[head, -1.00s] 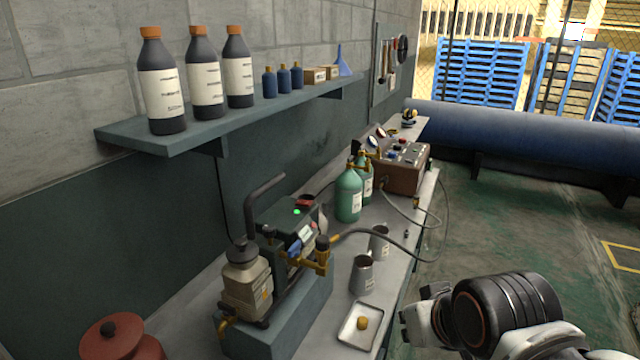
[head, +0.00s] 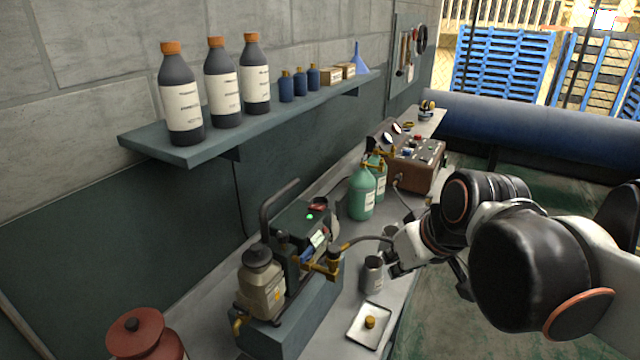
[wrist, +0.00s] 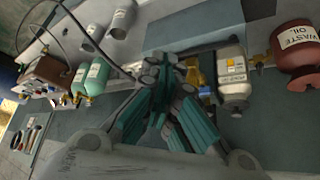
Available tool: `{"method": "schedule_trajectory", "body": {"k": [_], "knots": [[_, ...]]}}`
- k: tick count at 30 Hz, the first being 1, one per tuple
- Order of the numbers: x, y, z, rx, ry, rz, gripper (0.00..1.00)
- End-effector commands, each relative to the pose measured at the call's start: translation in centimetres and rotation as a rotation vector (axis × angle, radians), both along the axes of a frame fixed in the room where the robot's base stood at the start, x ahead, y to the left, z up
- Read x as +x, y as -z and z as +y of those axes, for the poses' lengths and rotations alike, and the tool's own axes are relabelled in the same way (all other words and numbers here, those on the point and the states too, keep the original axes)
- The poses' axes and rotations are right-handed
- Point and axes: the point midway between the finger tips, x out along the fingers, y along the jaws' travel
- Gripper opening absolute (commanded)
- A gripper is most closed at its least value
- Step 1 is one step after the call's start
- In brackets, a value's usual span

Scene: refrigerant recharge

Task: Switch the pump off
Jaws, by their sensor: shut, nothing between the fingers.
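The pump (head: 296,240) is a dark green unit with a curved black handle, standing on a blue-grey block (head: 305,325) on the bench. A lit green light (head: 310,216) and a red switch (head: 318,205) show on its top. A cream bottle (head: 262,285) and brass fittings (head: 325,266) are on its near side. My gripper (head: 392,264) is to the right of the pump, near the metal cups, shut and empty. In the wrist view my gripper (wrist: 168,75) hides most of the pump; the cream bottle (wrist: 233,80) shows beside it.
A metal cup (head: 373,274) and a tray (head: 369,327) with a brass knob stand on the bench. Green cylinders (head: 361,195) and a brown control box (head: 415,170) are behind. A hose crosses near my gripper. A shelf (head: 170,153) with bottles overhangs. The red waste oil can (wrist: 298,48) is nearby.

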Motion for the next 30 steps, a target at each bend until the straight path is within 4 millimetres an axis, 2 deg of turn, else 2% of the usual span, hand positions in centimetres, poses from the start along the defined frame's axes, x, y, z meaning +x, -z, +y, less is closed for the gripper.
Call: {"method": "schedule_trajectory", "body": {"k": [1,3,12,21,30], "knots": [[1.2,-1.6,0.3,0.002,-0.029,0.005,0.0],[2.7,-2.8,0.8,0.002,-0.074,0.01,0.0],[9.2,-6.7,2.8,0.011,-0.269,0.017,0.0],[15.8,-9.3,4.8,0.028,-0.468,-0.004,0.0],[21.3,-10.2,6.4,0.048,-0.646,-0.046,0.0]]}}
